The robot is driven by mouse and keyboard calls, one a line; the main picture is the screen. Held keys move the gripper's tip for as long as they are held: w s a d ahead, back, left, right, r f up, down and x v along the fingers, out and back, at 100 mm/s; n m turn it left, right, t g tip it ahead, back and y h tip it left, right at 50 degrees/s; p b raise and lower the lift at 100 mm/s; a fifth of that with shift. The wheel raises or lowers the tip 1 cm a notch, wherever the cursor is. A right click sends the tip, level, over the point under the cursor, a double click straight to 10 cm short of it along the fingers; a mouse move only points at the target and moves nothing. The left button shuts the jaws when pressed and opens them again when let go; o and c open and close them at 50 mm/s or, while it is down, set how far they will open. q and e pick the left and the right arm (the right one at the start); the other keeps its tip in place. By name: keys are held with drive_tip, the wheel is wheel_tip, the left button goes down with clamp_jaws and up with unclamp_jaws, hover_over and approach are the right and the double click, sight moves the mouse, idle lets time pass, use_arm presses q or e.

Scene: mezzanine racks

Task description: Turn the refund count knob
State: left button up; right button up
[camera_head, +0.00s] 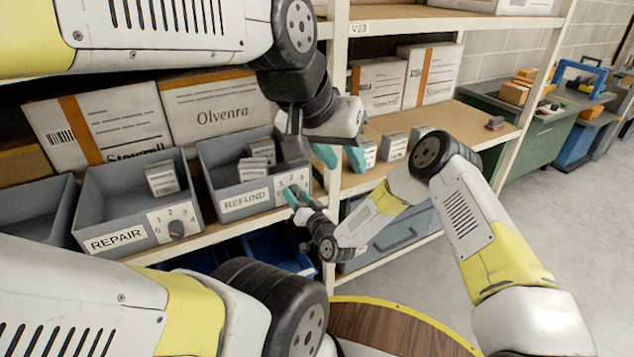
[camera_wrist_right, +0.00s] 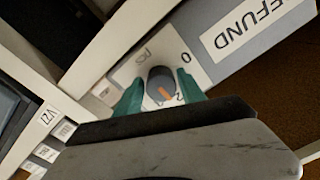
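The refund bin (camera_head: 221,190) is a grey bin on the shelf with a REFUND label, which also shows in the right wrist view (camera_wrist_right: 240,32). Its count knob (camera_wrist_right: 161,84) is a round grey knob with an orange pointer on a white number plate. The pointer faces lower right in the right wrist view, near a digit partly hidden by a finger. My right gripper (camera_head: 297,197) is at the plate, its teal fingers on either side of the knob with slim gaps (camera_wrist_right: 160,92). My left gripper (camera_head: 340,157) is open and empty, right of the bin.
A grey REPAIR bin (camera_head: 92,221) with its own knob (camera_head: 176,228) stands to the left. Boxes (camera_head: 217,108) stand behind the bins. A white shelf post (camera_head: 336,60) is close to both grippers. Small boxes (camera_head: 394,147) sit on the shelf to the right.

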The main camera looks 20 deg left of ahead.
drive_tip(key=shift+o, duration=0.7)
drive_tip(key=shift+r, duration=0.1)
drive_tip(key=v, duration=0.7)
drive_tip(key=shift+s+d, duration=0.25)
drive_tip(key=shift+d, duration=0.05)
